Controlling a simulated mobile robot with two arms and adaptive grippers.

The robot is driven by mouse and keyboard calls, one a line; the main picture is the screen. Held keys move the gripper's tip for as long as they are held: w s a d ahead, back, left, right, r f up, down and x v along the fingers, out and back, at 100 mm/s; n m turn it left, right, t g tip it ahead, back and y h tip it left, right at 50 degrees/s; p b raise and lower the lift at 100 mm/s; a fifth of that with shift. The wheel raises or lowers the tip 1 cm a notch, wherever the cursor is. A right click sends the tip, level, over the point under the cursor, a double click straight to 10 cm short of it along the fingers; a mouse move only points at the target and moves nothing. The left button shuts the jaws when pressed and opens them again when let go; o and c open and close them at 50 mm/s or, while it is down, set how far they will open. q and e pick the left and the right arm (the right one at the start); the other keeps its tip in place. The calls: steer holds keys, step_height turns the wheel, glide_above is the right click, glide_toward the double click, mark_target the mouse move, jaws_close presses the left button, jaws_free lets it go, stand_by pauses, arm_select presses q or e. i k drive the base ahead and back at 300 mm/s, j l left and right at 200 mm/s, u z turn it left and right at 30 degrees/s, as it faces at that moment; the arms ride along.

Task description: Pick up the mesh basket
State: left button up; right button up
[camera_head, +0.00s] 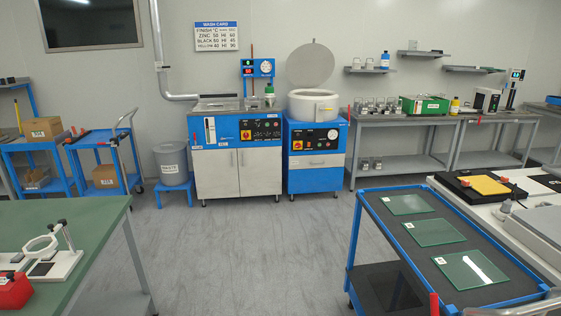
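I cannot clearly make out a mesh basket. Several small metallic open-framed items (378,106) stand on the grey bench along the back wall, right of the blue drum machine. Neither of my grippers is in view.
Blue-and-white wash cabinet (237,165) and drum machine (316,165), lid raised, stand at the back. A blue cart (375,213) with several glass plates is at right, a green table (85,215) at left. The grey floor (255,245) between is clear.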

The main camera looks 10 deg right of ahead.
mark_target(362, 109)
steer(key=i, duration=2.1)
steer(key=i+z, duration=0.1)
steer(key=i, duration=0.6)
steer(key=i+j, duration=0.2)
steer(key=i, duration=0.55)
steer(key=i+j+z, duration=0.15)
steer(key=i, duration=0.55)
steer(key=i+l+z, duration=0.15)
steer(key=i+l, duration=0.15)
steer(key=i, duration=0.2)
steer(key=i+l+z, duration=0.2)
steer(key=i, duration=0.35)
steer(key=i+l+z, duration=0.15)
steer(key=i, duration=0.35)
steer(key=i+l, duration=0.15)
steer(key=l, duration=0.45)
steer(key=i+l+u, duration=0.1)
steer(key=l, duration=0.55)
steer(key=i+l, duration=0.15)
steer(key=l, duration=0.45)
steer(key=i+l+u, duration=0.1)
steer(key=l, duration=0.55)
steer(key=i+l, duration=0.1)
steer(key=l, duration=0.5)
steer(key=i+l+u, duration=0.1)
steer(key=l, duration=0.55)
